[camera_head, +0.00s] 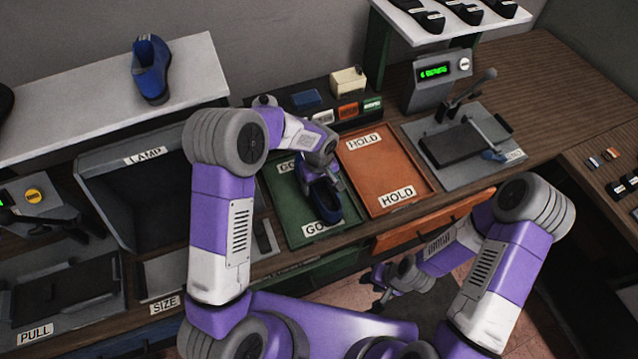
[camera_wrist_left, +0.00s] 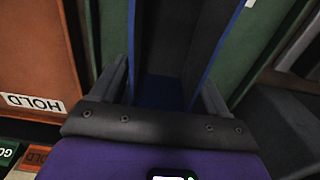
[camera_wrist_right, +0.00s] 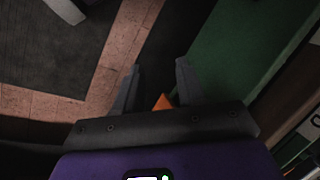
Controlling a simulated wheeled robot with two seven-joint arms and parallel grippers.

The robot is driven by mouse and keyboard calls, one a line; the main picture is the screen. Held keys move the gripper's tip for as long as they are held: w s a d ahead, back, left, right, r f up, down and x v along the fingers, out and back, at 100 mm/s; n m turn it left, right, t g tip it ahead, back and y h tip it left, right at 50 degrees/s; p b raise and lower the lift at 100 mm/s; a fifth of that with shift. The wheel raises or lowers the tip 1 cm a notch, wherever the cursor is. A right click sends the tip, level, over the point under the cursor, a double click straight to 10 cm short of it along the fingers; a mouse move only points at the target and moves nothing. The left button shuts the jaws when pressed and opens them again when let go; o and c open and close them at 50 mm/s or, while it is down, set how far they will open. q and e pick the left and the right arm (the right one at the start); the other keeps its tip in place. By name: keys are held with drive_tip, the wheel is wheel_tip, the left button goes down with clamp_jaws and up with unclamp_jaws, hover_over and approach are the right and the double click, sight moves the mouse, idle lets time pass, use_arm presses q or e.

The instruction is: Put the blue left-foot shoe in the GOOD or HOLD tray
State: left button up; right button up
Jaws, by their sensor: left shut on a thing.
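A dark blue shoe (camera_head: 325,203) is over the green GOOD tray (camera_head: 281,192), within its outline. I cannot tell whether its sole touches the tray floor. My left gripper (camera_head: 324,172) is shut on the shoe's end nearest the back. In the left wrist view the blue shoe (camera_wrist_left: 163,90) sits between the two fingers. The orange HOLD tray (camera_head: 366,176) lies just right of the GOOD tray and is empty. My right gripper (camera_head: 380,287) is low in front of the bench. In the right wrist view its fingers are apart with nothing gripped.
Another blue shoe (camera_head: 150,70) stands on the white shelf (camera_head: 110,107) at the left. A press with a green display (camera_head: 436,73) stands right of the HOLD tray. A bin with coloured labels (camera_head: 347,110) is behind the trays. An orange drawer front (camera_head: 430,222) projects below.

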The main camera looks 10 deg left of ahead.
use_arm(q)
drive_tip(key=shift+f, duration=0.2)
drive_tip(key=o, duration=1.3)
drive_tip(key=shift+o, duration=0.2)
wheel_tip(320, 180, up, 8)
drive_tip(key=shift+f, duration=0.15)
